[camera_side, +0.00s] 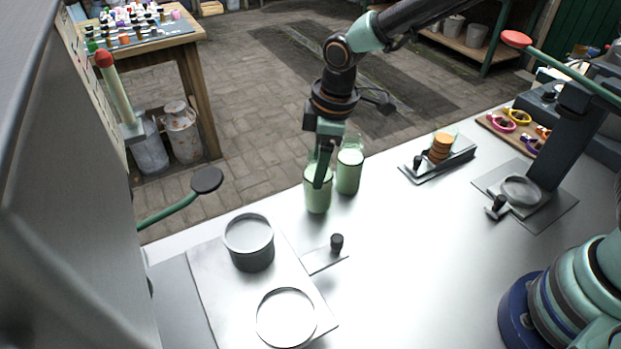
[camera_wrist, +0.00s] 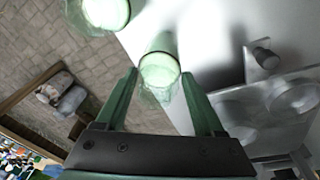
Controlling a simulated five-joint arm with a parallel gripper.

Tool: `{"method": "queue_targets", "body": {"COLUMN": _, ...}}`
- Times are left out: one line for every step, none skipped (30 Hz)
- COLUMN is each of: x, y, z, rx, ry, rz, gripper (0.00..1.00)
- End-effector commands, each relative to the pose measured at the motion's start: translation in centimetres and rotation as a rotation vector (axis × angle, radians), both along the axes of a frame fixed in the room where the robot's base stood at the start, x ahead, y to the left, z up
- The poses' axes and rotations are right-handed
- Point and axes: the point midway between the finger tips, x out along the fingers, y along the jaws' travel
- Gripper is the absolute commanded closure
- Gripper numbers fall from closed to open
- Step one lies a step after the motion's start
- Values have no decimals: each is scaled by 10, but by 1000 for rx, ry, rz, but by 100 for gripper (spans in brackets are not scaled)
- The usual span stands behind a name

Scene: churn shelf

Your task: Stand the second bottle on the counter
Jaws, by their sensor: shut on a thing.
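My gripper (camera_side: 319,183) is shut on a pale green glass bottle (camera_side: 317,197), pointing down at it from above. The held bottle is upright at the far edge of the white counter (camera_side: 400,250); I cannot tell if its base touches the surface. In the wrist view the bottle (camera_wrist: 159,72) sits between my two fingers (camera_wrist: 158,76). Another green bottle (camera_side: 348,174) stands upright on the counter just right of and behind the held one. It also shows in the wrist view (camera_wrist: 104,12), apart from the fingers.
A grey pot (camera_side: 250,252) and a round ring (camera_side: 286,318) are on a pale plate at the front left, with a black-knobbed slide (camera_side: 337,243) beside it. A tray with orange discs (camera_side: 440,147) lies to the right. The counter's middle is clear.

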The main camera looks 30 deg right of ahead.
Motion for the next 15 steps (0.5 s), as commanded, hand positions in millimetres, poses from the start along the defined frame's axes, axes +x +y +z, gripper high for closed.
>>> {"method": "queue_targets", "body": {"x": 1, "y": 0, "z": 0, "rx": 1, "ry": -2, "rz": 0, "gripper": 100}}
{"method": "queue_targets", "body": {"x": 1, "y": 0, "z": 0, "rx": 1, "ry": -2, "rz": 0, "gripper": 100}}
{"method": "queue_targets", "body": {"x": 1, "y": 0, "z": -2, "rx": 1, "ry": -2, "rz": 0, "gripper": 100}}
{"method": "queue_targets", "body": {"x": 1, "y": 0, "z": -3, "rx": 1, "ry": -2, "rz": 0, "gripper": 100}}
{"method": "queue_targets", "body": {"x": 1, "y": 0, "z": -4, "rx": 1, "ry": -2, "rz": 0, "gripper": 100}}
{"method": "queue_targets", "body": {"x": 1, "y": 0, "z": -5, "rx": 1, "ry": -2, "rz": 0, "gripper": 100}}
{"method": "queue_targets", "body": {"x": 1, "y": 0, "z": -6, "rx": 1, "ry": -2, "rz": 0, "gripper": 100}}
{"method": "queue_targets", "body": {"x": 1, "y": 1, "z": -7, "rx": 1, "ry": -2, "rz": 0, "gripper": 100}}
{"method": "queue_targets", "body": {"x": 1, "y": 0, "z": -7, "rx": 1, "ry": -2, "rz": 0, "gripper": 100}}
{"method": "queue_targets", "body": {"x": 1, "y": 1, "z": -8, "rx": 1, "ry": -2, "rz": 0, "gripper": 100}}
{"method": "queue_targets", "body": {"x": 1, "y": 1, "z": -8, "rx": 1, "ry": -3, "rz": 0, "gripper": 100}}
{"method": "queue_targets", "body": {"x": 1, "y": 1, "z": -8, "rx": 1, "ry": -3, "rz": 0, "gripper": 100}}
{"method": "queue_targets", "body": {"x": 1, "y": 0, "z": -8, "rx": 2, "ry": -3, "rz": 0, "gripper": 100}}
{"method": "queue_targets", "body": {"x": 1, "y": 0, "z": -8, "rx": 2, "ry": -3, "rz": 0, "gripper": 100}}
{"method": "queue_targets", "body": {"x": 1, "y": 0, "z": -8, "rx": 1, "ry": -3, "rz": 0, "gripper": 100}}
